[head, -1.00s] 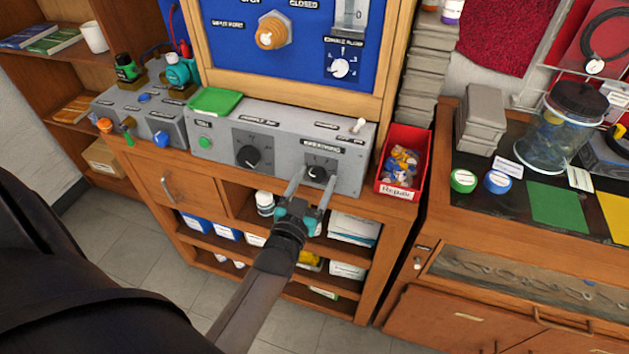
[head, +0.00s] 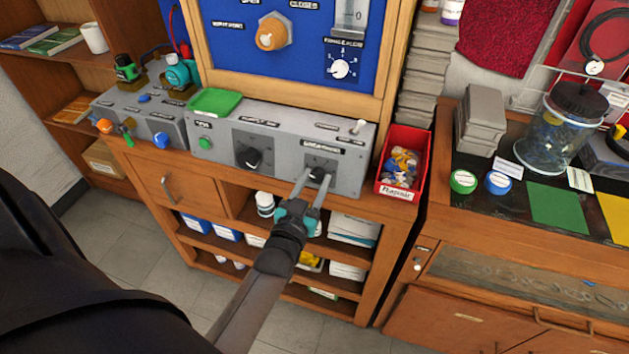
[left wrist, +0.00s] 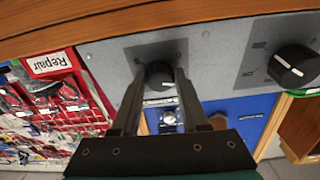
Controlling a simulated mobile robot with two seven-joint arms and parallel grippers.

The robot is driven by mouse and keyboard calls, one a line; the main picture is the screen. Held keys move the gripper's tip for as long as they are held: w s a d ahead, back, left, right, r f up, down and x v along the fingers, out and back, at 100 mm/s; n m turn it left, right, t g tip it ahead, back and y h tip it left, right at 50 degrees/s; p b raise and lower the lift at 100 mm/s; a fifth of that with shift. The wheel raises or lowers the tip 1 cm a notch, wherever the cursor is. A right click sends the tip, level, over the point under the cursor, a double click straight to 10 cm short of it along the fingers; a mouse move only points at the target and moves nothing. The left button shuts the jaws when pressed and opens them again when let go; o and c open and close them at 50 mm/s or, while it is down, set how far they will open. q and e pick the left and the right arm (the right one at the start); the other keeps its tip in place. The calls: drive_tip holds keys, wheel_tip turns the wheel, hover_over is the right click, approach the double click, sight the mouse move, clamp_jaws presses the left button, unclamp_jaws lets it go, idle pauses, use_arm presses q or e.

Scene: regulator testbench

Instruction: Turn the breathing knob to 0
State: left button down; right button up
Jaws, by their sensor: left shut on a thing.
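The breathing knob (head: 317,174) is a small black knob on the right part of the grey control box (head: 225,153). My left gripper (head: 313,179) reaches it from the front, with its two fingers on either side of the knob, shut on it. In the left wrist view the knob (left wrist: 160,75) sits between the tips of the fingers. The fingers cover part of its dial plate, and I cannot read which mark the knob points to. My right gripper is not in view.
A larger black knob (head: 249,158) is left of the breathing knob. A red bin of parts (head: 404,160) stands just right of the box. A green tray (head: 214,102) lies on top of the box.

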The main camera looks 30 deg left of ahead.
use_arm(q)
drive_tip(key=shift+n, duration=0.3)
drive_tip(key=n+p, duration=0.1)
drive_tip(key=n, duration=0.2)
drive_tip(key=n+y+p, duration=0.1)
drive_tip(key=n+p, duration=0.1)
drive_tip(key=n, duration=0.1)
drive_tip(key=shift+d+r+g+y, duration=0.1)
drive_tip(key=shift+d+g+y, duration=0.05)
drive_tip(key=shift+g+y, duration=0.15)
drive_tip(key=n+y+p, duration=0.1)
drive_tip(key=n, duration=0.3)
drive_tip(key=shift+n+g+p, duration=0.4)
drive_tip(key=shift+d, duration=0.1)
drive_tip(key=shift+c, duration=2.1)
unclamp_jaws()
